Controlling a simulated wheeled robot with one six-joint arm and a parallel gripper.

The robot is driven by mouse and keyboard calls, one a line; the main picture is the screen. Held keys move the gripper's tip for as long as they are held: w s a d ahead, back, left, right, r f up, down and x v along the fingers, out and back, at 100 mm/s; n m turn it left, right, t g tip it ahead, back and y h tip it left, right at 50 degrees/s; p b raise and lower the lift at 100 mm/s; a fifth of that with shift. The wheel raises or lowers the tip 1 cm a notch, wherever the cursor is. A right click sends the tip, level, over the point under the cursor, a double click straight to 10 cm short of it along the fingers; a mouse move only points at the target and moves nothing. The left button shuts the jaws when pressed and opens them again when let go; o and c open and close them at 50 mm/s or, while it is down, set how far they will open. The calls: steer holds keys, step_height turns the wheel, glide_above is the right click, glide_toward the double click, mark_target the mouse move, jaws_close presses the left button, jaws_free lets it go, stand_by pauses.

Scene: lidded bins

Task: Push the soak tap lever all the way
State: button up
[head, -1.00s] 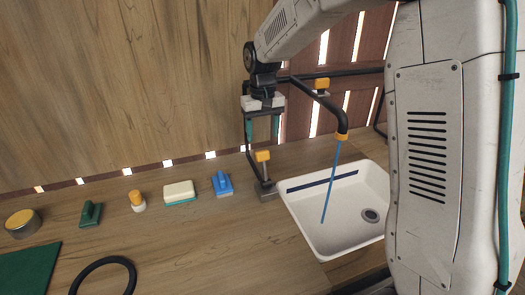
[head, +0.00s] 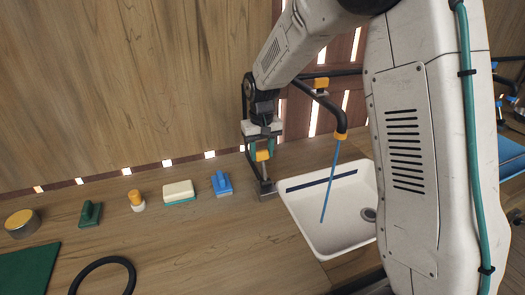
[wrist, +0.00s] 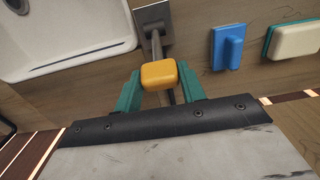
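The soak tap stands at the left edge of the white sink (head: 309,222), with a dark pipe arching to a spout with a yellow tip (head: 340,136). A blue stream runs from the spout into the sink. The tap lever has a yellow knob (head: 262,155) above a grey base (head: 266,190). My gripper (head: 263,149) points down over the lever, its teal fingers on either side of the knob. In the wrist view, the yellow knob (wrist: 159,73) fills the gap between the fingertips (wrist: 160,82), and they appear shut on it.
To the left stand a blue scrubber (head: 221,183), a cream-and-teal sponge (head: 179,192), a yellow-topped brush (head: 137,200), a green scrubber (head: 90,213) and a round tin (head: 22,223). A black ring (head: 103,270) and green mat (head: 25,270) lie in front. The wall is close behind.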

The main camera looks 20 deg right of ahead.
steer(key=c, duration=0.4)
steer(key=shift+o, duration=0.2)
steer(key=shift+w+f+g, duration=0.25)
steer(key=shift+w+g, duration=0.25)
steer(key=shift+w, duration=0.1)
steer(key=shift+w+f, duration=0.2)
steer(key=shift+w, duration=0.25)
steer(key=o, duration=1)
steer(key=r, duration=0.7)
steer(key=shift+w+r, duration=0.4)
